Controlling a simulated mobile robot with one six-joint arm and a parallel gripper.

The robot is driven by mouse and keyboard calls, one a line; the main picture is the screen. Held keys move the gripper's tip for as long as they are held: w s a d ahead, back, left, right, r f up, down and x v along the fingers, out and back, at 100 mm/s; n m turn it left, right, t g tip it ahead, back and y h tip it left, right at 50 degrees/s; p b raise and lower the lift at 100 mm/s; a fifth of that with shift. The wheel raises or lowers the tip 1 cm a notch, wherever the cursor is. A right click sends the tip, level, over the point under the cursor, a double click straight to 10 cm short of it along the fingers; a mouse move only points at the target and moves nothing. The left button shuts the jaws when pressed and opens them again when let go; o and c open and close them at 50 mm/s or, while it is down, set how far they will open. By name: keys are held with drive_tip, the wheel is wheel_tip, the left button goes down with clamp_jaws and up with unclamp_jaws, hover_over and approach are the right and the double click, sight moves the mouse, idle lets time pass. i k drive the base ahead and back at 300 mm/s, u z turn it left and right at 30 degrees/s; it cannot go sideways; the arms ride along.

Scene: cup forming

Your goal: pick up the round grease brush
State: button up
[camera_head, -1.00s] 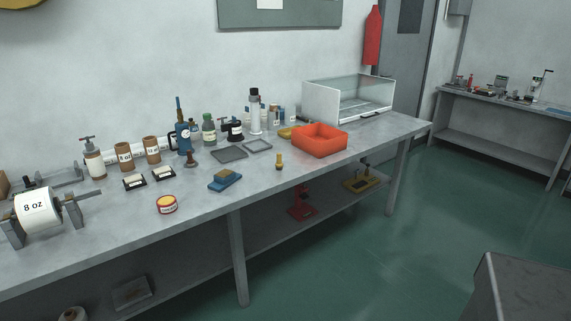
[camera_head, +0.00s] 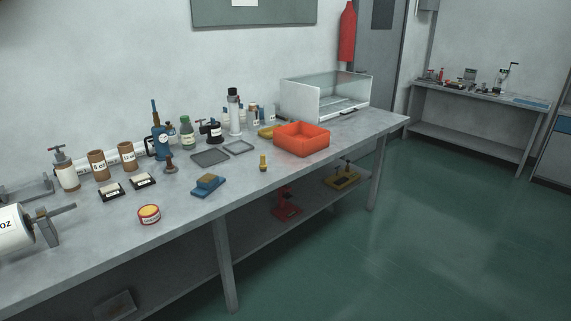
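A small upright yellow piece with a dark top (camera_head: 263,162) stands near the bench's front edge, in front of the orange bin. A small brown knob-shaped piece on a round foot (camera_head: 170,164) stands further left, near the blue pump bottle. Either could be the round grease brush; at this size I cannot tell which. My gripper is not in view.
The long grey bench (camera_head: 120,240) holds an orange bin (camera_head: 301,140), a blue block (camera_head: 208,185), a red-yellow tin (camera_head: 149,214), grey trays (camera_head: 210,157) and several bottles. A glass-fronted box (camera_head: 325,97) stands behind. Green floor (camera_head: 400,240) is clear at right.

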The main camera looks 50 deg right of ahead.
sight(263, 167)
drive_tip(key=z, duration=4.85)
drive_tip(key=i, duration=0.1)
drive_tip(key=u, duration=3.45)
drive_tip(key=k, duration=0.9)
drive_tip(key=u, duration=0.15)
drive_tip(key=i, duration=0.85)
